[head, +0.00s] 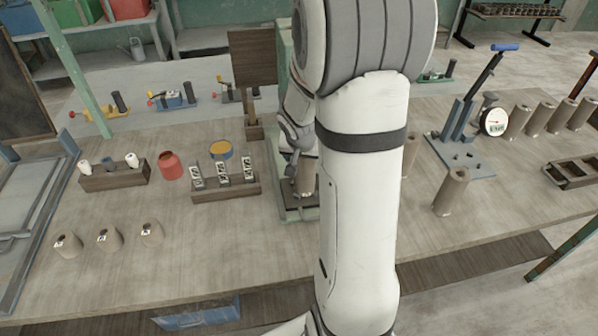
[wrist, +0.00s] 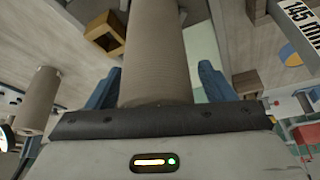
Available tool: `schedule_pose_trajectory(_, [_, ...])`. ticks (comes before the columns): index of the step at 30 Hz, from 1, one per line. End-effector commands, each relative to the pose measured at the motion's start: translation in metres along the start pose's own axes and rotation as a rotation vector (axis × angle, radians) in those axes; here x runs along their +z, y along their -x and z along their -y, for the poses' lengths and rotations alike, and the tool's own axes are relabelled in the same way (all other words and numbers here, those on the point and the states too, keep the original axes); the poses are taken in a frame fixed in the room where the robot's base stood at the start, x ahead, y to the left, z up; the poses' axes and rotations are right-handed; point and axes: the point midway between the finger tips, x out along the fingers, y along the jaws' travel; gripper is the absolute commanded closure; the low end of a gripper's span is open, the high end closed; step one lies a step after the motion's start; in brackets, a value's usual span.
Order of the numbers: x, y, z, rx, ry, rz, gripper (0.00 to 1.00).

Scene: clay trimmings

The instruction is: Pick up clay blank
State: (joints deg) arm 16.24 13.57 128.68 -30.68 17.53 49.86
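A tan clay blank (wrist: 156,50), a tall cylinder, stands between the two blue fingers of my gripper (wrist: 163,85) in the wrist view. A narrow gap shows between the blank and the right finger; the left finger is close to it or touching. The fingers look open around the blank, and their far ends are partly hidden behind it. In the head view my gripper (head: 297,160) is at the green stand, left of my arm, with the blank (head: 306,178) at it. Another clay blank (head: 451,192) stands right of my arm.
Several more blanks (head: 541,118) stand at the back right by a blue lever press (head: 463,125) with a dial. A wooden block rack (head: 225,193), red pot (head: 171,165) and three small tan pieces (head: 109,238) are left.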

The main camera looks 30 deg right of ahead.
Motion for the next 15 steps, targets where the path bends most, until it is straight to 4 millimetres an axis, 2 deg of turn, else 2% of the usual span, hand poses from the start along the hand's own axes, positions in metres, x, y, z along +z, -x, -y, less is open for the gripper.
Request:
schedule_pose_trajectory(2, [-0.0001, 0.0001, -0.0002, 0.000, 0.000, 0.000, 0.31])
schedule_pose_trajectory(15, [-0.0001, 0.0001, -0.0004, 0.000, -0.001, 0.000, 0.67])
